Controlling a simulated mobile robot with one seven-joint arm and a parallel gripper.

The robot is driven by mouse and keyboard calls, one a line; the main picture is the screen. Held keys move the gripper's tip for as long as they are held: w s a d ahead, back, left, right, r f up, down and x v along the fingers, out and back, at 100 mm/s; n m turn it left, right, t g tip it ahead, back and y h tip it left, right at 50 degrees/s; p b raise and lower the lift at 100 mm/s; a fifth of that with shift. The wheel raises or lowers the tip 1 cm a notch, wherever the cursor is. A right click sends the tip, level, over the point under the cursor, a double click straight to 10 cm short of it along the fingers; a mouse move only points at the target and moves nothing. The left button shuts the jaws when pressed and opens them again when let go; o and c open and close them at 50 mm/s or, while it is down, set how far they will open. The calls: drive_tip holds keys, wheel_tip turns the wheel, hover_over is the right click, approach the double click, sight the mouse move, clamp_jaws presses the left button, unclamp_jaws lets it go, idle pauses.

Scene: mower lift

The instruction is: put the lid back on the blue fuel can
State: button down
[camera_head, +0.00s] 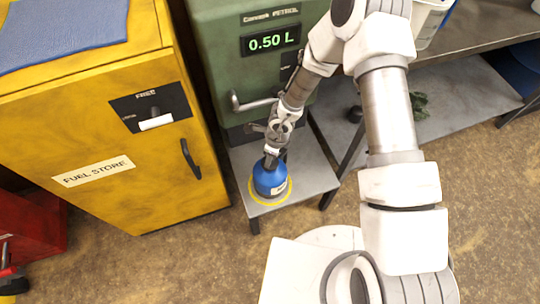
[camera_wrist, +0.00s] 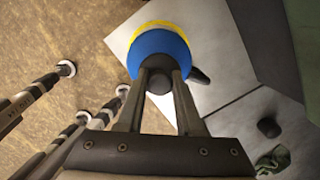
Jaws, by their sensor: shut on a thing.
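The blue fuel can (camera_head: 270,181) stands upright on a low grey shelf, inside a yellow ring (camera_head: 256,200). My gripper (camera_head: 273,154) reaches down over its top. In the wrist view the blue can (camera_wrist: 158,43) lies just beyond the fingertips. There my gripper (camera_wrist: 161,74) is shut on a dark round lid (camera_wrist: 159,84), at the top of the can. The can's mouth is hidden behind the lid and fingers, so I cannot tell whether the lid is seated.
The green petrol dispenser (camera_head: 220,70) stands behind the shelf (camera_head: 236,160) and reads 0.50 L. A yellow fuel store cabinet (camera_head: 90,130) with a black handle is at left. A metal bench (camera_head: 480,30) is at right.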

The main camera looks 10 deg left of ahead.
unclamp_jaws()
idle(0.7)
drive_tip(key=shift+r, duration=0.1)
drive_tip(key=shift+r+p, duration=3.45)
drive_tip(key=shift+p, duration=0.45)
clamp_jaws()
